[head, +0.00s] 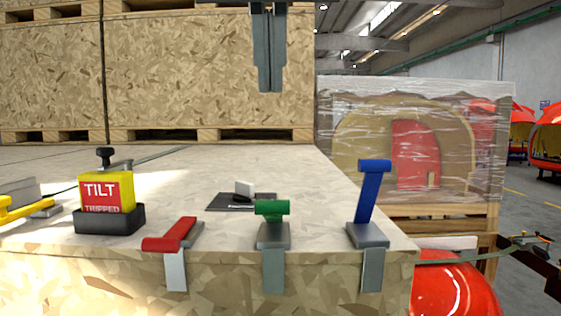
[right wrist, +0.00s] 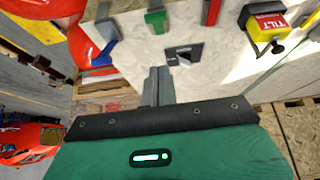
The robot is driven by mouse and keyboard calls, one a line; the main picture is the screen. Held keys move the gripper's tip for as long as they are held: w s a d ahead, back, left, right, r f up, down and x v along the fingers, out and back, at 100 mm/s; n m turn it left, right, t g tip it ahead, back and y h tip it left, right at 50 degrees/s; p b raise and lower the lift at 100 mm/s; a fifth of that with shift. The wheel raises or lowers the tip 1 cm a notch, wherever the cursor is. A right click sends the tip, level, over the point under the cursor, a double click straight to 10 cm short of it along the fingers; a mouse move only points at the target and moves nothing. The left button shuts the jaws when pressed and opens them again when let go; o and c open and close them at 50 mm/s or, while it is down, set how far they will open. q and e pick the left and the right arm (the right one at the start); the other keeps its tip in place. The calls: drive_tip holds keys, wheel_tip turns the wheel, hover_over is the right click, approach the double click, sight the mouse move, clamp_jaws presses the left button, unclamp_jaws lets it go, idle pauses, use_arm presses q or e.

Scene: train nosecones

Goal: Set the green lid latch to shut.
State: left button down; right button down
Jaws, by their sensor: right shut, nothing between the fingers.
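The green lid latch (head: 272,208) sits on a grey base at the front edge of the crate top, between a red latch and a blue latch. Its short green handle looks foreshortened, so its exact tilt is hard to tell. A grey strap (head: 274,272) hangs below it on the crate front. The green latch also shows at the top of the right wrist view (right wrist: 155,18). My right gripper (head: 270,88) is shut and empty, pointing down above and beyond the latch, apart from it. Its fingers also show in the right wrist view (right wrist: 158,84). My left gripper is not in view.
The red latch (head: 180,232) lies low at left; the blue latch (head: 371,190) stands up at right. A yellow tilt indicator (head: 106,192) and a dark plate with a white piece (head: 243,192) are on the crate top (head: 320,180). Wooden crates (head: 200,70) stand behind.

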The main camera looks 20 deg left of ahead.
drive_tip(key=p, duration=0.2)
hover_over(271, 216)
drive_tip(key=f, duration=0.7)
drive_tip(key=shift+w+f, duration=0.25)
drive_tip(key=shift+w, duration=0.05)
drive_tip(key=shift+s+d+f+p, duration=0.15)
drive_tip(key=shift+f+p, duration=0.1)
drive_tip(key=shift+f, duration=0.25)
drive_tip(key=shift+s+a+f+p, duration=0.1)
drive_tip(key=shift+s+f+p, duration=0.1)
drive_tip(key=shift+f, duration=0.3)
drive_tip(key=shift+s+d+f, duration=0.15)
drive_tip(key=shift+s+f, duration=0.1)
drive_tip(key=shift+f, duration=0.6)
drive_tip(key=f+t+b, duration=0.1)
drive_tip(key=b, duration=0.2)
drive_tip(key=s+f+t+b, duration=0.1)
drive_tip(key=b, duration=0.2)
drive_tip(key=s+f+t+y+b, duration=0.1)
drive_tip(key=f+b, duration=0.1)
drive_tip(key=b, duration=0.1)
drive_tip(key=shift+s+d, duration=0.15)
drive_tip(key=shift+d, duration=0.15)
drive_tip(key=shift+s+d+f+t+b, duration=0.1)
drive_tip(key=shift+s+f+t+b, duration=0.35)
drive_tip(key=shift+f+b, duration=0.25)
